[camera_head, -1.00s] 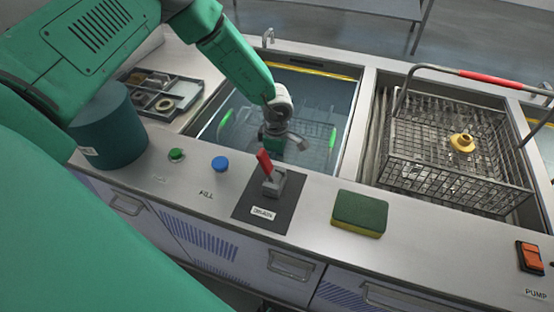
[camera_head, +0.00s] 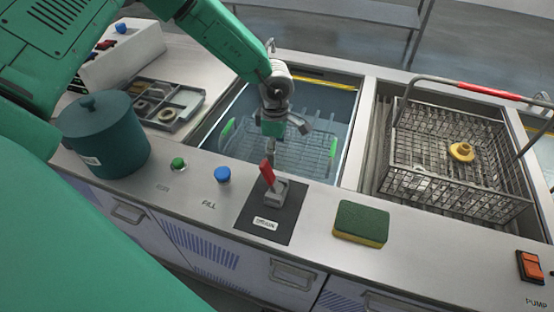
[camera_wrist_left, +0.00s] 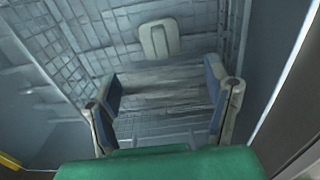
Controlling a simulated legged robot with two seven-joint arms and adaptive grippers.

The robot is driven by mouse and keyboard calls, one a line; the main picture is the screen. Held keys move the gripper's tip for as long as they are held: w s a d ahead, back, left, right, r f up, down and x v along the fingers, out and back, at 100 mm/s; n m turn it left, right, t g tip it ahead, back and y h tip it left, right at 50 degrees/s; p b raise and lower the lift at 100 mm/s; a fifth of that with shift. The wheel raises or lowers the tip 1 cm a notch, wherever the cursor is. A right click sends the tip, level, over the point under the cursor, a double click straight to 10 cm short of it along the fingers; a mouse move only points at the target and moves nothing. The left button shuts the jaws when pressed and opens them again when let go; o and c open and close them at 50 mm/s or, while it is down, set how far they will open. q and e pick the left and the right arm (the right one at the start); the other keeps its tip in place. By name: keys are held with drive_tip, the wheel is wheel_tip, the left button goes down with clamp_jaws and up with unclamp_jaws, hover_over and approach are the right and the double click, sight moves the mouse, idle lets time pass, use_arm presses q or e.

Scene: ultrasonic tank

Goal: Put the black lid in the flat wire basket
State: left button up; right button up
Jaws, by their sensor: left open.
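I cannot pick out a clearly black lid; the dark teal pot (camera_head: 104,143) at the left has a knobbed lid of about its own colour. A low wire basket with green handles (camera_head: 290,155) sits in the filled tank in the head view; wire mesh (camera_wrist_left: 75,45) also shows in the left wrist view. My left gripper (camera_head: 287,137) is over the tank, open, pointing down. In the left wrist view its fingers (camera_wrist_left: 162,88) are apart with nothing between them. A pale oval piece with a slot (camera_wrist_left: 159,40) lies beyond them. My right gripper is out of view.
A deeper wire basket (camera_head: 410,190) with a red-gripped handle and a yellow piece (camera_head: 461,152) stands at right. A red-handled drain lever (camera_head: 268,172) and a sponge (camera_head: 361,222) are on the front ledge. A parts tray (camera_head: 165,103) is behind the pot.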

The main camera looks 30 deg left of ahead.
use_arm(q)
wheel_tip(320, 180, up, 3)
drive_tip(key=shift+a+r, duration=0.1)
idle(0.6)
